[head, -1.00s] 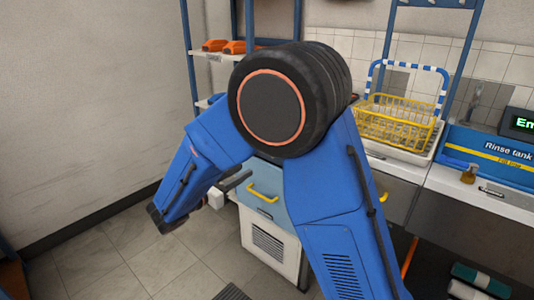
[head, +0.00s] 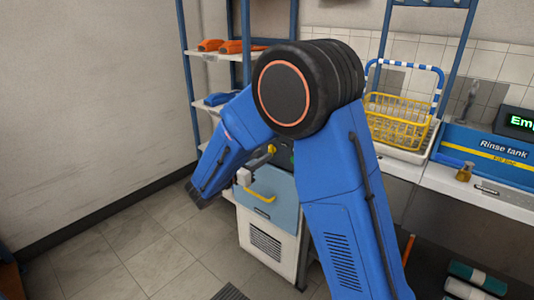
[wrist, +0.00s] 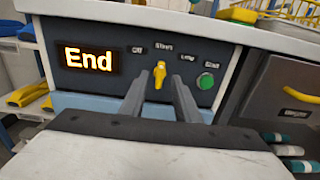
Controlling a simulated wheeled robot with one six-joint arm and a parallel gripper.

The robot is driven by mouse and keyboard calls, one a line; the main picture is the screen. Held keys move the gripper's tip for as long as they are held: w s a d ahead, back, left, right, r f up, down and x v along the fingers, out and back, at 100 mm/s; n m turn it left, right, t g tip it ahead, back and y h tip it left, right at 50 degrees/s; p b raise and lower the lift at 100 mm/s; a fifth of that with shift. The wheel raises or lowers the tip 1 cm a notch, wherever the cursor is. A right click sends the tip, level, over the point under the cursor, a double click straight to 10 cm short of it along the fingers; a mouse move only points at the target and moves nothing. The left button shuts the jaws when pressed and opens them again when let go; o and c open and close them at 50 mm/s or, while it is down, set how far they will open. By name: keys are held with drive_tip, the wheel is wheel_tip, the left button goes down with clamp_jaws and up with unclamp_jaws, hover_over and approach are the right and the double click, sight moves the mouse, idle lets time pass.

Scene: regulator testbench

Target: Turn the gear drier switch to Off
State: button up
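The gear drier switch (wrist: 159,76) is a yellow knob on the dark control panel (wrist: 112,80) in the wrist view. It points up, toward the middle label, which seems to read Short. The Off label (wrist: 137,50) is to its upper left. My gripper (wrist: 159,84) is open, with one grey finger on each side of the knob. I cannot tell whether either finger touches it. In the head view, the drier (head: 270,190) is a blue and white cabinet, and my arm hides much of its panel.
The panel display (wrist: 88,58) reads End, and a green button (wrist: 205,81) sits right of the switch. A yellow drawer handle (head: 261,197) is on the cabinet front. A yellow basket (head: 398,125) and a rinse tank (head: 490,150) stand at right. The floor at left is clear.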

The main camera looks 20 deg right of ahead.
sight(269, 151)
drive_tip(key=shift+x, duration=1.95)
clamp_jaws()
